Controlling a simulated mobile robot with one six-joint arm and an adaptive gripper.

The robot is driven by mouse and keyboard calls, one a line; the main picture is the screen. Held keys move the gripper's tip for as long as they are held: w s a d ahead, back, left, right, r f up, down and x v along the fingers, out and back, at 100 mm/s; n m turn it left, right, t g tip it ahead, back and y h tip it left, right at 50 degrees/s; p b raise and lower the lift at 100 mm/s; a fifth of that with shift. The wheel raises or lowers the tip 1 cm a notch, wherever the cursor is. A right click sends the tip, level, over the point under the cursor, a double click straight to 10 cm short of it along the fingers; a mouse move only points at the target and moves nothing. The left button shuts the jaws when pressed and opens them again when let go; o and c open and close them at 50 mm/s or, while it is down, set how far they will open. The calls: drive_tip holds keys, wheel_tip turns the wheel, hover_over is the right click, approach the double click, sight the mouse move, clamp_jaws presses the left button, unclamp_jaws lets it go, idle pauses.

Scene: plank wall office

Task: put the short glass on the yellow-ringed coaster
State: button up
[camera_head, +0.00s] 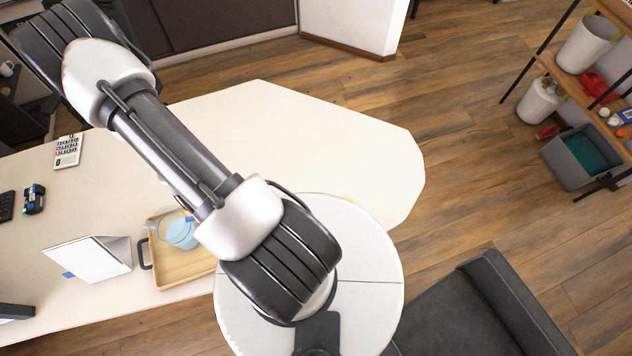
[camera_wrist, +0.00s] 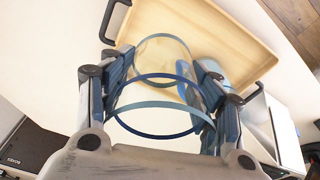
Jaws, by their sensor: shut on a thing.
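My gripper (camera_wrist: 162,72) is shut on a clear glass with blue rims (camera_wrist: 150,97), one finger on each side, in the wrist view. The glass appears above or over the wooden tray (camera_wrist: 245,45); I cannot tell if it touches it. My arm hides the gripper in the head view. A pale blue item (camera_head: 182,232) is on the tray in the head view, with a faint clear outline beside it. A small sliver of yellow (camera_head: 347,199) shows at the edge of my round white base; I cannot tell if it is the yellow-ringed coaster. No full coaster is visible.
The cream table (camera_head: 330,135) is clear at the back and right. A white folded stand (camera_head: 90,260) is left of the tray, by its dark handle (camera_head: 146,253). A calculator (camera_head: 68,151) lies far left. A dark seat (camera_head: 480,310) is at the lower right.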

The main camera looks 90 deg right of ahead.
drive_tip(key=s+d+m+b, duration=0.4)
drive_tip(key=s+d, duration=0.3)
drive_tip(key=s, duration=0.6)
drive_tip(key=s+d+m+g+b, duration=0.1)
drive_tip(key=s+d+m+b, duration=0.2)
drive_tip(key=s, duration=1)
drive_tip(key=d+m, duration=0.3)
drive_tip(key=d, duration=0.2)
drive_tip(key=shift+s+d+g+b, duration=0.2)
drive_tip(key=shift+g+b, duration=0.1)
drive_tip(key=shift+b, duration=0.1)
drive_tip(key=s+m, duration=0.1)
drive_tip(key=s, duration=0.2)
drive_tip(key=s+a+m+b, duration=0.1)
drive_tip(key=s, duration=0.2)
drive_tip(key=s+m+b, duration=0.1)
drive_tip(key=s, duration=0.2)
drive_tip(key=shift+s+a+r, duration=0.15)
drive_tip(key=shift+s+a, duration=0.1)
drive_tip(key=shift+s, duration=0.15)
wheel_tip(320, 180, down, 15)
drive_tip(key=b, duration=0.9)
drive_tip(key=shift+s+f+b, duration=0.1)
drive_tip(key=shift+f+b, duration=0.6)
drive_tip(key=shift+f, duration=1.7)
